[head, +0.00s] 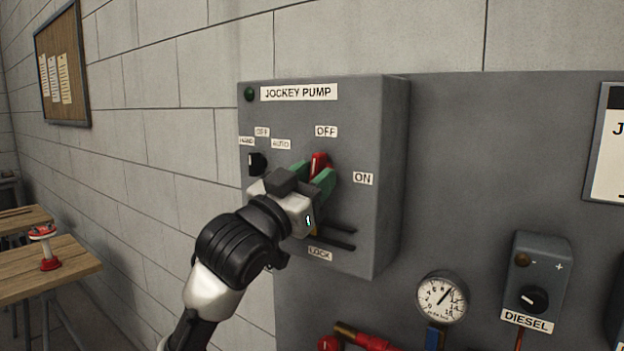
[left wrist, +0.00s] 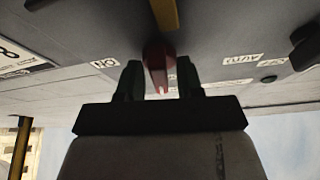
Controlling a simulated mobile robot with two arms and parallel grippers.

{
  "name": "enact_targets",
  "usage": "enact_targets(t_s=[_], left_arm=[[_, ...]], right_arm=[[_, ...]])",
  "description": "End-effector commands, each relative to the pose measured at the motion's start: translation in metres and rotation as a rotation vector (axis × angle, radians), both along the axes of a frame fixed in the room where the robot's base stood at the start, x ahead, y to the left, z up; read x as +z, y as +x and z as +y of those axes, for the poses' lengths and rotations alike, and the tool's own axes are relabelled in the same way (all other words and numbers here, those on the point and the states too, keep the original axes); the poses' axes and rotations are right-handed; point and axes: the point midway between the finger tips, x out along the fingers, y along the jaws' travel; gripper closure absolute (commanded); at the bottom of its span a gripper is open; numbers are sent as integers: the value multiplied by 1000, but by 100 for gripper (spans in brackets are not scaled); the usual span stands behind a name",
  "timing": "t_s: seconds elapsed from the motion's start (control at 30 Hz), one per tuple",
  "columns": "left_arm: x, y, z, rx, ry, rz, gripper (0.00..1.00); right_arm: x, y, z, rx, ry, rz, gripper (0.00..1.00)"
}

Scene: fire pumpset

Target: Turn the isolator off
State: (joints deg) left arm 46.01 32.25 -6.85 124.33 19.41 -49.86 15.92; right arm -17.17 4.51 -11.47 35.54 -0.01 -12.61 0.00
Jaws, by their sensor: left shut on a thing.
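The grey jockey pump panel (head: 380,130) is on the wall, with an OFF label (head: 326,131) above and an ON label (head: 363,178) to the right of the red isolator handle (head: 319,161). The visible end of the handle points up toward OFF; its lower part is hidden by my gripper. My left gripper (head: 313,176) is shut on the handle, one green finger on each side. In the left wrist view the red handle (left wrist: 158,68) lies between the two dark fingers of the gripper (left wrist: 158,80). My right gripper is not in view.
A black selector knob (head: 257,163) with HAND and AUTO labels is left of the gripper. A LOCK label (head: 320,254) and dark slots are below. A gauge (head: 441,298) and a DIESEL box (head: 537,282) are lower right. A wooden table (head: 60,275) stands at left.

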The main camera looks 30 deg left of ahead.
Motion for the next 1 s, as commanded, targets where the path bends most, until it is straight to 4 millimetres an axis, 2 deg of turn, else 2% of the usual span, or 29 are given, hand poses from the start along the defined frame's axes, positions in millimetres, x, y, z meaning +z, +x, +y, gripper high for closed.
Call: enact_targets(t_s=[0.33,0.87,0.9,0.93,1.0], left_arm=[[1,0,0,1,-140,18,87],[2,-1,0,2,-163,19,87],[2,-1,0,1,-163,19,62],[2,0,0,1,-163,19,58],[2,0,0,1,-163,19,58]], right_arm=[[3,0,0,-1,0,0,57],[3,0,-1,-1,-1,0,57],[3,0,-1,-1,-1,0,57],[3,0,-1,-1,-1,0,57],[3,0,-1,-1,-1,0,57]])
